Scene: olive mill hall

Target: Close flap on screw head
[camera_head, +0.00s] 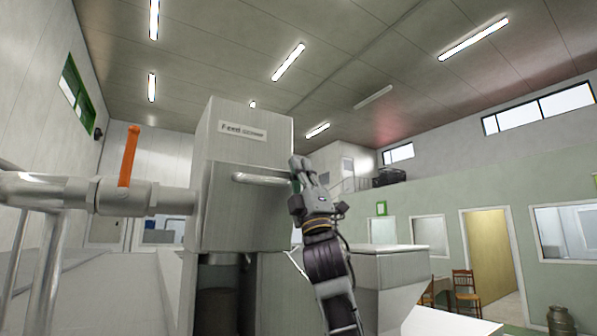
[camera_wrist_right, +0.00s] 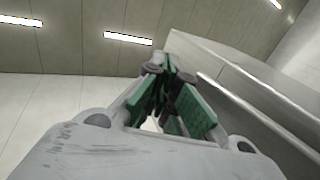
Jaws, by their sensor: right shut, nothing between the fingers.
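The steel screw head (camera_head: 240,150) stands upright in the middle of the head view, with a label reading "Feed screw" near its top. Its front plate, seemingly the flap (camera_head: 225,215), carries a horizontal bar handle (camera_head: 262,179); I cannot tell whether the flap is fully closed. My right gripper (camera_head: 298,168) is at the handle's right end, fingers pointing up; contact is unclear. In the right wrist view the gripper (camera_wrist_right: 168,65) is shut and empty, its green-padded fingers beside a steel face with a bar (camera_wrist_right: 215,85). My left gripper is out of view.
A pipe (camera_head: 75,190) with an upright orange valve lever (camera_head: 129,157) runs in from the left to the screw head. A steel hopper (camera_head: 390,268) stands at right behind my right arm. Chairs (camera_head: 465,290) and a doorway are farther back.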

